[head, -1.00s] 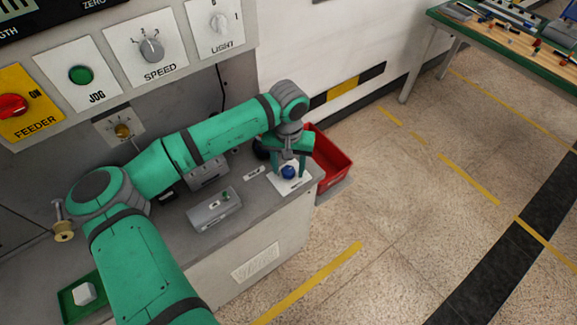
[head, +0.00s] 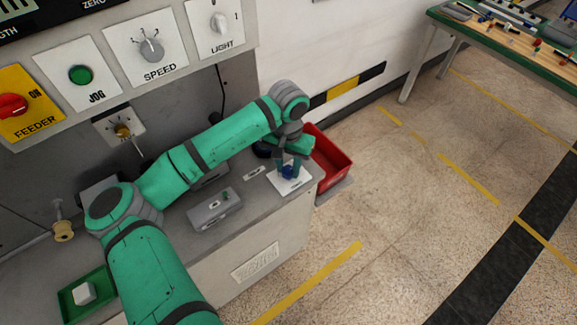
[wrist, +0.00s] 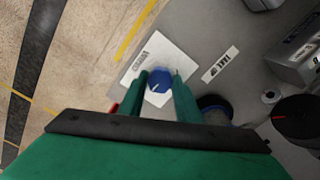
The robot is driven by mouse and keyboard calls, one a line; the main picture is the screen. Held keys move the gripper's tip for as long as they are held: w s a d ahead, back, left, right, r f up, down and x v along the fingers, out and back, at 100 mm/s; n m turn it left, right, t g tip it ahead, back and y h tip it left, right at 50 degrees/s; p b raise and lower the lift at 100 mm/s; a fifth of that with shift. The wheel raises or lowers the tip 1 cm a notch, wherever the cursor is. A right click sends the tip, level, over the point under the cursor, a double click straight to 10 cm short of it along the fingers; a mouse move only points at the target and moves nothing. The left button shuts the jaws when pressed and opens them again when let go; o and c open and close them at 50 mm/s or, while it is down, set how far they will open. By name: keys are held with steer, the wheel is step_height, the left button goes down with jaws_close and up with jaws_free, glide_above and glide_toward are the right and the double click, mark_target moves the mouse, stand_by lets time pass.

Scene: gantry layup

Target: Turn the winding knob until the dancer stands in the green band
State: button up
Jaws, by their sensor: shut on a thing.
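The winding knob, as I take it, is a blue knob (head: 287,173) on a white plate (head: 281,183) at the right end of the grey bench. My gripper (head: 292,170) points down with its fingers on either side of this knob, shut on it. In the wrist view the blue knob (wrist: 159,80) shows between the two green fingertips (wrist: 160,84). The small print on the plate is not readable. I cannot make out the dancer or a green band for certain in either view.
A grey box (head: 215,209) with a small green part sits on the bench left of the knob. A red bin (head: 330,160) stands just beyond the bench's right end. A green tray (head: 68,298) holds a white block. A control panel (head: 160,45) hangs above; floor at right is open.

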mark_target(289, 169)
steer(key=m, duration=0.4)
steer(key=shift+w+m, duration=0.15)
steer(key=shift+m, duration=0.25)
steer(key=shift+r+m, duration=0.1)
steer(key=shift+m, duration=0.2)
steer(key=o, duration=1.1)
steer(key=shift+c, duration=0.2)
steer(key=shift+d, duration=0.1)
steer(key=shift+r, duration=0.25)
step_height(289, 169, up, 10)
steer(key=shift+r, duration=0.1)
